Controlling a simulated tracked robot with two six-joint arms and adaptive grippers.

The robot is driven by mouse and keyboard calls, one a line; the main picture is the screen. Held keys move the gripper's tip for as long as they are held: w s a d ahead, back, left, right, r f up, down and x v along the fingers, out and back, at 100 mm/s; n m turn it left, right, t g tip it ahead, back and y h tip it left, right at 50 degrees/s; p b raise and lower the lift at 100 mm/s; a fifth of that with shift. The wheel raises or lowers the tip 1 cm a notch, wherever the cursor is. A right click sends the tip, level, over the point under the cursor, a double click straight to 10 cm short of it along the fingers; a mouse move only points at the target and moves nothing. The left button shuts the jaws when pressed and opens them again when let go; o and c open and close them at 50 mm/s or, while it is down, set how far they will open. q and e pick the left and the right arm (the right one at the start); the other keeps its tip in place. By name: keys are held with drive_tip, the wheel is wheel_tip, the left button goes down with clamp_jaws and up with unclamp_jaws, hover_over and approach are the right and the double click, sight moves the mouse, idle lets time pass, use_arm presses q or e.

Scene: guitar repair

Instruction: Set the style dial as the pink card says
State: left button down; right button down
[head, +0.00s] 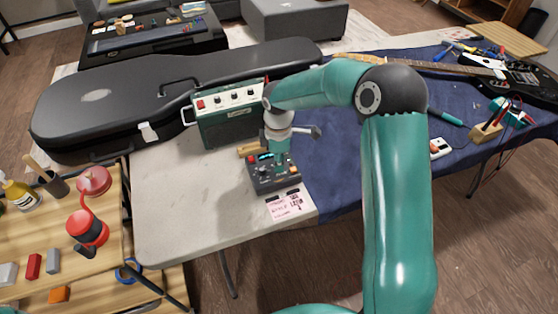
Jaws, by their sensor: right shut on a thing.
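A small dark grey control box (272,181) with knobs and a red button lies on the pale left part of the workbench. The pink card (287,206) with handwriting lies flat just in front of it; the writing is too small to read. My right gripper (284,157) points down at the back right of the box's top face and is shut on what appears to be the style dial. The dial and fingertips are mostly hidden by the gripper, so the dial's setting cannot be read. My left gripper is not in view.
A green amplifier (229,119) stands just behind the box. A black guitar case (112,104) lies behind it. A blue cloth (336,165) covers the bench to the right, with an electric guitar (510,75) at the far right. The pale bench left of the box is clear.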

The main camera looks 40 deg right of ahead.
drive_tip(key=m+b, duration=0.1)
drive_tip(key=m, duration=0.1)
drive_tip(key=shift+m, duration=0.4)
drive_tip(key=m+b, duration=0.1)
drive_tip(key=m, duration=0.2)
drive_tip(key=shift+m, duration=0.3)
drive_tip(key=m+b, duration=0.2)
drive_tip(key=m, duration=0.3)
drive_tip(key=shift+m, duration=0.3)
drive_tip(key=c, duration=1.1)
unclamp_jaws()
drive_tip(key=shift+r, duration=0.1)
